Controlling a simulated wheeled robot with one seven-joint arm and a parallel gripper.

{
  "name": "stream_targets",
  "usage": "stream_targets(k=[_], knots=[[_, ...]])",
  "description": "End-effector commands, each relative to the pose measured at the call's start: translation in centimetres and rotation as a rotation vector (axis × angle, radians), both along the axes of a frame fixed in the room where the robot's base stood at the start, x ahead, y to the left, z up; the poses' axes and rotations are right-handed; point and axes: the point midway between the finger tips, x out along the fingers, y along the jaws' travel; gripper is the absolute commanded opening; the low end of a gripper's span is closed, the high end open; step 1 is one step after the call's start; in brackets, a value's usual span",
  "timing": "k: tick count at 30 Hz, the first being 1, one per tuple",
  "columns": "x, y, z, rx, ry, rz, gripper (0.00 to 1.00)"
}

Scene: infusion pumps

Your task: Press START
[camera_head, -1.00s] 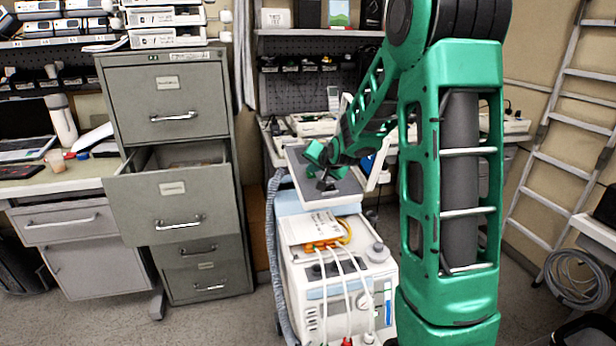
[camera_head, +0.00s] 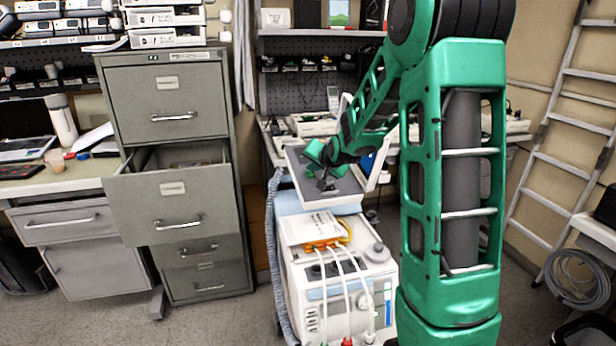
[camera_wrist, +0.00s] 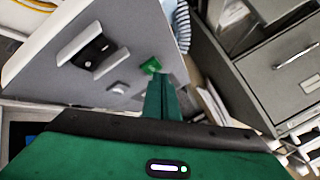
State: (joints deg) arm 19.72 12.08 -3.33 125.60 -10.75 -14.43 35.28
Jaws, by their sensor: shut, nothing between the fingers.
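A grey panel (camera_wrist: 60,85) with a pale edge fills the upper left of the wrist view. It carries a small green button (camera_wrist: 151,65), a plain grey button (camera_wrist: 118,88) and a black fitting with a pale centre (camera_wrist: 91,52). No lettering on the green button is readable. My gripper (camera_wrist: 160,78) is shut and empty, its green fingertips right by the green button. I cannot tell if they touch it. In the head view my gripper (camera_head: 327,184) is over the grey panel (camera_head: 345,188) on top of the white cart; it hides part of the panel.
The white medical cart (camera_head: 345,290) has cables and a grey hose (camera_head: 272,230) at its left. A grey filing cabinet (camera_head: 165,100) with one open drawer (camera_head: 165,205) stands to the left. A cluttered bench (camera_head: 280,150) is behind the cart, and a ladder (camera_head: 560,150) leans at right.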

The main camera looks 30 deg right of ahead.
Motion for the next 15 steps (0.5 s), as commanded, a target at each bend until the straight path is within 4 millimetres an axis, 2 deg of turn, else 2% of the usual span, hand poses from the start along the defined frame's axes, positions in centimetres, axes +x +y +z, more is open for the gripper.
stream_targets(k=[15], knots=[[-0.15, 0.03, 0.97, 0.000, -0.001, 0.000, 0.00]])
